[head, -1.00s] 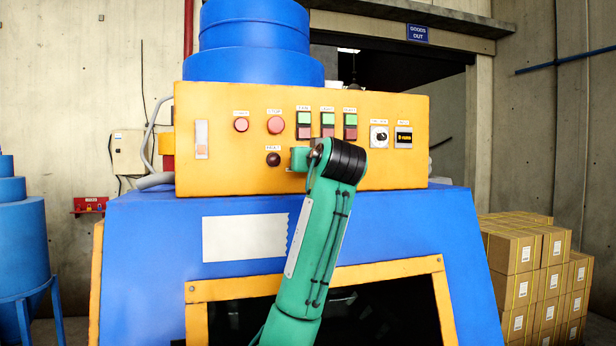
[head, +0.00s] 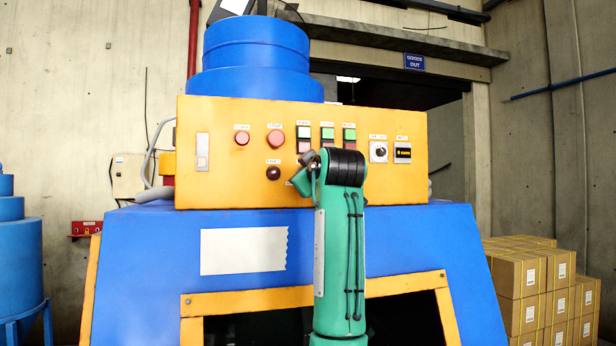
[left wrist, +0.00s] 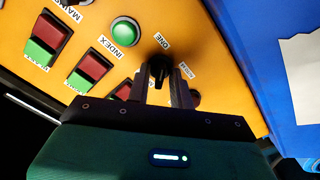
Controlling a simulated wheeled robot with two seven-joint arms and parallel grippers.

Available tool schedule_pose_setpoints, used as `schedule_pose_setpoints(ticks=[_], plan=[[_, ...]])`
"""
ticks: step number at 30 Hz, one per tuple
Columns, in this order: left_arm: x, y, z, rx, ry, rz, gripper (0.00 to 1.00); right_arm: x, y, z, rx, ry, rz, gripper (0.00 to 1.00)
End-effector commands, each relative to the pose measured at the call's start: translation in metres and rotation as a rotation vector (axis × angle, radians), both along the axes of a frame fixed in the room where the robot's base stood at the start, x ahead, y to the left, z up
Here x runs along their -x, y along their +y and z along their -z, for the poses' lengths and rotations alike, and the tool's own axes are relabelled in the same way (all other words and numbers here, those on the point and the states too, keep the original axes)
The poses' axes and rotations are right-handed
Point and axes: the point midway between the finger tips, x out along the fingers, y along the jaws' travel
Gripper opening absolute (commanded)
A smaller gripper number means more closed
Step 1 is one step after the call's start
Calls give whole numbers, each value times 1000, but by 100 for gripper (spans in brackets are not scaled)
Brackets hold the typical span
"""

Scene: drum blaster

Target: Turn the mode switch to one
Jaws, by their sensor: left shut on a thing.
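The mode switch is a black knob (left wrist: 158,68) on the yellow panel in the left wrist view, with a "ONE" label beside it and a second label that is hard to read. My left gripper (left wrist: 163,82) is shut on this knob, its two dark fingers on either side. The knob's exact pointing direction is hard to tell. In the head view my green left arm stands in front of the yellow control panel (head: 225,180) and hides the fingers and the knob. My right gripper is in neither view.
A green button (left wrist: 125,31) marked INDEX and several red-and-green switches (left wrist: 47,38) sit close to the fingers. A white-plated dial (head: 378,152) is at the panel's right. The blue machine body (head: 150,250) slopes out below. Stacked boxes (head: 520,285) stand at right.

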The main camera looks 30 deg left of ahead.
Motion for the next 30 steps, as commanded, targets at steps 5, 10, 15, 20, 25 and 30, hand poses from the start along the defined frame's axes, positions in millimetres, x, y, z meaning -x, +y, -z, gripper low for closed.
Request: schedule_pose_setpoints(ticks=[5, 10, 15, 20, 25, 30], plan=[[1, 0, -1, 18, -25, 0, 0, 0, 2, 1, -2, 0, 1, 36], [1, 0, -1, 23, -30, -1, 0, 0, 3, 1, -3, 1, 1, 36], [1, 0, -1, 23, -31, 0, 0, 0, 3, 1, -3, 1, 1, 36], [1, 0, -1, 23, -30, -1, 30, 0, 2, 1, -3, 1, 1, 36], [0, 0, -1, 22, -30, -1, 30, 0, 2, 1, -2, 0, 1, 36], [3, -4, 0, 22, -29, 1, 30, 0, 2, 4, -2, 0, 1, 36]])
